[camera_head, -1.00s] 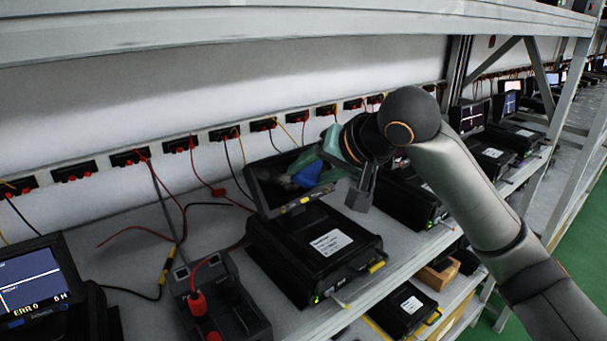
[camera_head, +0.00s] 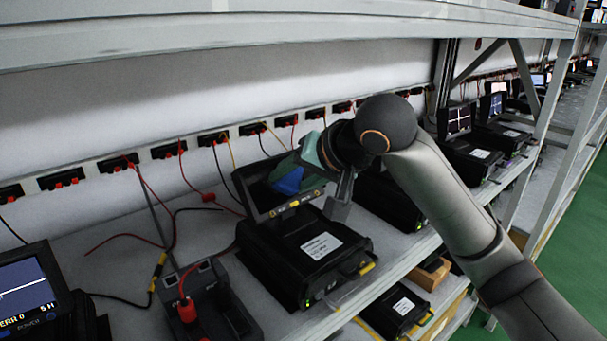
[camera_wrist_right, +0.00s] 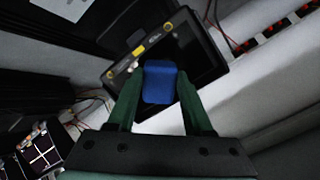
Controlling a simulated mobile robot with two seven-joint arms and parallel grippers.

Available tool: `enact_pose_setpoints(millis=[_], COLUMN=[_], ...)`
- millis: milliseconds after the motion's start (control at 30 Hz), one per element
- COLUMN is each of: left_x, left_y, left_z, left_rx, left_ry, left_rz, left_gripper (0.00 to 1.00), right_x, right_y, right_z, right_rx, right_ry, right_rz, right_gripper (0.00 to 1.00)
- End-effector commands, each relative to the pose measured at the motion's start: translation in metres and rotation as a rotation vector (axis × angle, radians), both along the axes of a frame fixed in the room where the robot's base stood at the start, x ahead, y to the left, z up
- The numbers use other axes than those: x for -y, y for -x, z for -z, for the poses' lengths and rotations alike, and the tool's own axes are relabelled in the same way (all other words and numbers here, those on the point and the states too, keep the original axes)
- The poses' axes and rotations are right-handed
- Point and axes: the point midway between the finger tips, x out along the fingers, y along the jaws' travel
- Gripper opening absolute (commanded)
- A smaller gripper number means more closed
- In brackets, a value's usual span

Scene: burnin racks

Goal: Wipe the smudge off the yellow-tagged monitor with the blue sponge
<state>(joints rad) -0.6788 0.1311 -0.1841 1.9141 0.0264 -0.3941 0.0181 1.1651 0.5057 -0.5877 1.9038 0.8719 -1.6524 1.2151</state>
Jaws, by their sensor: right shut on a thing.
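The yellow-tagged monitor (camera_head: 256,202) is a small black screen tilted up on a black box unit (camera_head: 305,255) on the shelf. Its yellow tag (camera_head: 293,204) is on the lower bezel. My right gripper (camera_head: 299,172), with green fingers, is shut on the blue sponge (camera_head: 288,181) in front of the screen. In the right wrist view the sponge (camera_wrist_right: 159,84) sits between the fingers and overlaps the screen (camera_wrist_right: 196,62); I cannot tell if it touches. No smudge is clearly visible now; sponge and fingers hide part of the screen. My left gripper is out of view.
A dark socket unit with red plugs (camera_head: 208,305) stands left of the box, and another monitor (camera_head: 28,285) at far left. Cables lie behind on the shelf. More monitors (camera_head: 458,122) line the shelf at right. A shelf beam (camera_head: 250,35) crosses above.

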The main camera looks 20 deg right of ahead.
Motion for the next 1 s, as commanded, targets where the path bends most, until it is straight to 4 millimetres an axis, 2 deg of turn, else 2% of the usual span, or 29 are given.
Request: enact_pose_setpoints(millis=[533, 867, 1000], left_x=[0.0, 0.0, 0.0], left_y=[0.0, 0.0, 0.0], left_z=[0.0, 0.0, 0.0], left_rx=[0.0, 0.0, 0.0], left_ry=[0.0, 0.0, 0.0], left_rz=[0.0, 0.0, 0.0], left_gripper=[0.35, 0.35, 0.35], right_x=[-0.035, -0.035, -0.032], right_y=[0.017, 0.018, 0.024], right_z=[0.001, 0.0, -0.007], right_rx=[-0.005, -0.003, -0.001], right_ry=[-0.001, 0.0, -0.001], right_rz=[-0.008, -0.004, -0.003], right_gripper=[0.07, 0.07, 0.07])
